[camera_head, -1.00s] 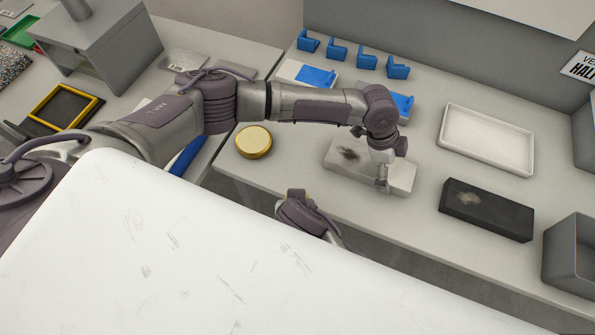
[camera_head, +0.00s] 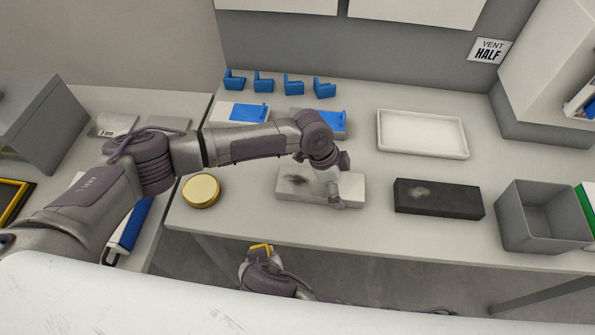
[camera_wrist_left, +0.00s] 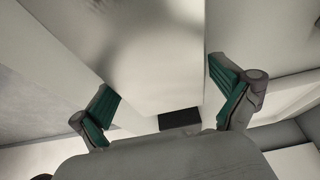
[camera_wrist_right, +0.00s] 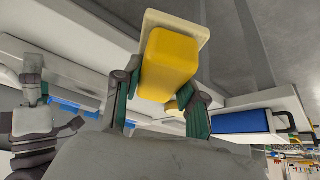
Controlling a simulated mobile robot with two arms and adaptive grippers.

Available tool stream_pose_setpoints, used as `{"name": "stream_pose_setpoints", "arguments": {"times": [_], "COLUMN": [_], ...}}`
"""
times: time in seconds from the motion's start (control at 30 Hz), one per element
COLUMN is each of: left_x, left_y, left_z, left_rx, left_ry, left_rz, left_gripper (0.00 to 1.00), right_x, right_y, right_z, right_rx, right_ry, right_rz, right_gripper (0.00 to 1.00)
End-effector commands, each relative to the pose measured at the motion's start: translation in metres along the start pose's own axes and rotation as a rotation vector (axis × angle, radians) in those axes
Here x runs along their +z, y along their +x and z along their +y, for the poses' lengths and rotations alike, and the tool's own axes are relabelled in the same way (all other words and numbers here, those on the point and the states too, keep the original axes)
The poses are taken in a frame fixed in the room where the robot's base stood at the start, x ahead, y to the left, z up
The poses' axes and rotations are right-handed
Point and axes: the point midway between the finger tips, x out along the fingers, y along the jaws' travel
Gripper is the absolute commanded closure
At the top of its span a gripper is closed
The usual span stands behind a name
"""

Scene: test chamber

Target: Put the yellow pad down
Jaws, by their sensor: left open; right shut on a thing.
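The yellow pad (camera_wrist_right: 168,65) with a cream layer on its far side is between the fingers of my right gripper (camera_wrist_right: 165,112), which is shut on it. In the head view, a small part of the yellow pad (camera_head: 262,246) shows at my right gripper (camera_head: 257,250), in front of the bench's front edge. My left gripper (camera_head: 340,200) is over the right part of a white block (camera_head: 293,182) with a dark smudge. In the left wrist view, my left gripper (camera_wrist_left: 170,95) is open, its fingers apart on either side of a pale surface.
On the bench are a round gold-lidded tin (camera_head: 201,190), a black block (camera_head: 438,199), a white tray (camera_head: 422,134), a grey bin (camera_head: 540,217) and blue brackets (camera_head: 263,82). Bare bench (camera_head: 240,158) lies around the tin. A gap separates the left table.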

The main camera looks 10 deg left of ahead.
Motion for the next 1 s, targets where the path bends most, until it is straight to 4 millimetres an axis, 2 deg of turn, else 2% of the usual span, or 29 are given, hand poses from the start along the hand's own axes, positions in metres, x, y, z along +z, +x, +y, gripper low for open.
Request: {"name": "stream_pose_setpoints", "arguments": {"times": [0.3, 0.43, 1.0], "left_x": [0.000, 0.000, 0.000], "left_y": [0.000, 0.000, 0.000], "left_z": [0.000, 0.000, 0.000], "left_rx": [0.000, 0.000, 0.000], "left_ry": [0.000, 0.000, 0.000], "left_rz": [0.000, 0.000, 0.000], "left_gripper": [0.00, 0.00, 0.00], "right_x": [-0.001, -0.011, -0.137], "right_y": [-0.003, 0.002, 0.073], "right_z": [-0.002, 0.000, 0.000], "right_rx": [-0.004, 0.001, 0.002], "right_ry": [0.004, 0.001, 0.000], "right_rz": [-0.002, 0.002, 0.002], "right_gripper": [1.00, 1.00, 1.00]}}
